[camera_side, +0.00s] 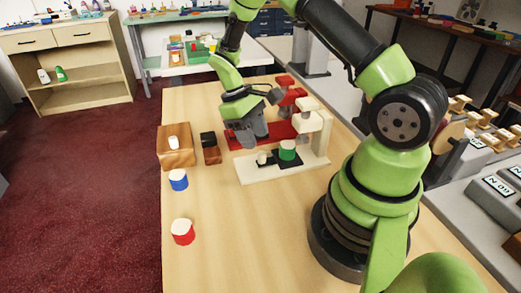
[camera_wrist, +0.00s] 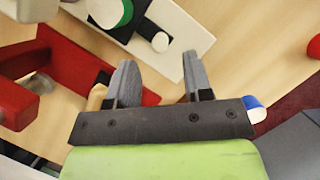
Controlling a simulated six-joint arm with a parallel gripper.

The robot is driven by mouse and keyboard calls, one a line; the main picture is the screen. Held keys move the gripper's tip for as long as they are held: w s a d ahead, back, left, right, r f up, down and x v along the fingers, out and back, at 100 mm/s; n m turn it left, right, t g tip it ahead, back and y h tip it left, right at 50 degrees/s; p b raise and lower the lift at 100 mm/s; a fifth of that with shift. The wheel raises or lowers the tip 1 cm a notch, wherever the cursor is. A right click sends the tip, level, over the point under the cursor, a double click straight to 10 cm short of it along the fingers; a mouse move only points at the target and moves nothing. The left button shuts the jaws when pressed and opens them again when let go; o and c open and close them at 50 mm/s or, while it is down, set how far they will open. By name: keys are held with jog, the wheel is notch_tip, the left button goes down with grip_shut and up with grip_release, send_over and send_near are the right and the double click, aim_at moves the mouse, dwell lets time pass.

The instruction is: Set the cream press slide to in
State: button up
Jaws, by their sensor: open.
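The cream press (camera_side: 322,143) stands on the table, with its pale base also in the wrist view (camera_wrist: 188,35). Its black slide (camera_side: 272,161) carries a green cylinder with a white top (camera_side: 288,151) and has a cream knob (camera_side: 262,158) at its left end. In the side view the cylinder sits left of the press head, not straight under it. In the wrist view the cream knob (camera_wrist: 160,42) lies just beyond the fingertips.
A red press (camera_side: 290,96) stands close behind the cream one; its red base (camera_wrist: 65,75) is near my left finger in the wrist view. A wooden block (camera_side: 178,155), a small dark block (camera_side: 211,155), a blue cylinder (camera_side: 178,182) and a red cylinder (camera_side: 183,235) stand left.

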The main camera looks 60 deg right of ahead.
aim_at(262, 152)
jog(key=shift+x, duration=2.4)
jog(key=shift+c, duration=0.4)
jog(key=shift+d, duration=0.1)
grip_shut()
